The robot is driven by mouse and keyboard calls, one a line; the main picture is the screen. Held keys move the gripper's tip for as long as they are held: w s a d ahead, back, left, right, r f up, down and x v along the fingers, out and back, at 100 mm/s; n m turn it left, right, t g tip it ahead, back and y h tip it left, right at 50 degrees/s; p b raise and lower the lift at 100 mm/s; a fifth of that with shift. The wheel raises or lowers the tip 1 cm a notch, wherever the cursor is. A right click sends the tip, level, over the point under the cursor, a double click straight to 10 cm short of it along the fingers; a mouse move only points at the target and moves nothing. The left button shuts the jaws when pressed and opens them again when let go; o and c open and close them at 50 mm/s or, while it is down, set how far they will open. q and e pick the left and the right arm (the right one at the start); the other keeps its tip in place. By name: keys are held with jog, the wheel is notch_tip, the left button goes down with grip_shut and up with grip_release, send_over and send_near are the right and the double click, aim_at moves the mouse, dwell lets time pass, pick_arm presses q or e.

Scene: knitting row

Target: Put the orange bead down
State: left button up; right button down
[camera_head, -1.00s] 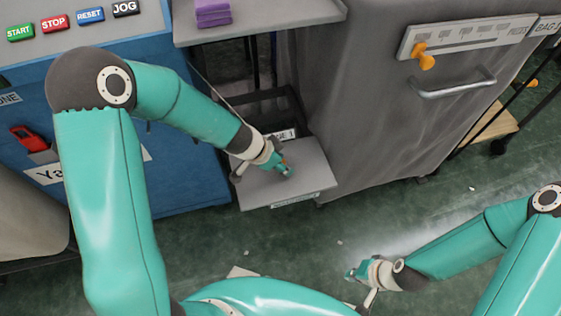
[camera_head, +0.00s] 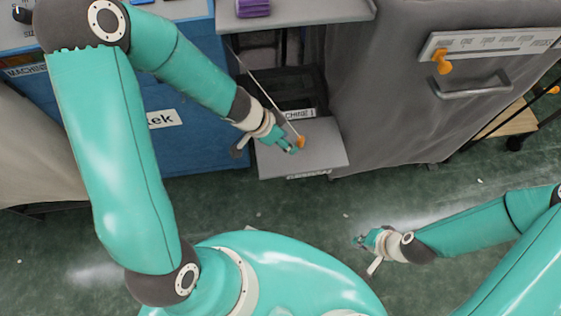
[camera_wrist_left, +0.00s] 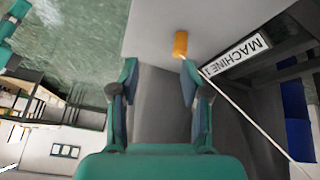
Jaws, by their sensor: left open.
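The orange bead (camera_head: 301,142) is at the end of a pale cord (camera_head: 268,98), over the grey shelf (camera_head: 325,158) below the machine. I cannot tell for sure that it rests on the shelf. My left gripper (camera_head: 291,149) is just left of the bead. In the left wrist view the bead (camera_wrist_left: 180,44) lies beyond the fingertips of my left gripper (camera_wrist_left: 160,72), which are apart with nothing between them. My right gripper (camera_head: 362,241) is low over the floor at the right, away from the bead; its finger opening is too small to judge.
A grey cabinet (camera_head: 390,110) with a handle (camera_head: 470,87) and an orange slider knob (camera_head: 442,62) stands right of the shelf. A blue machine (camera_head: 190,140) stands at the left. A purple block (camera_head: 252,8) sits on an upper shelf (camera_head: 310,12). Green floor (camera_head: 230,205) is open in front.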

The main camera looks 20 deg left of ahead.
pick_arm(q)
jog(key=s+d+f+n+g+h, duration=0.1)
jog(key=s+d+f+n, duration=0.3)
jog(key=s+d+f, duration=0.1)
notch_tip(320, 180, down, 3)
jog(key=shift+s+r+n+g, duration=0.15)
jog(key=shift+s+n+g, duration=0.25)
jog(key=shift+s, duration=0.3)
jog(key=s+f+n, duration=0.1)
jog(key=s+f, duration=0.1)
jog(key=s+f+n, duration=0.1)
jog(key=s+f, duration=0.1)
jog(key=s+f+n+g+y, duration=0.1)
jog(key=s+f+n, duration=0.1)
jog(key=shift+a+f, duration=0.1)
jog(key=shift+a, duration=0.15)
jog(key=shift+c, duration=0.5)
jog(key=shift+s+a+f, duration=0.1)
jog(key=shift+s+f, duration=0.05)
jog(key=shift+s, duration=0.05)
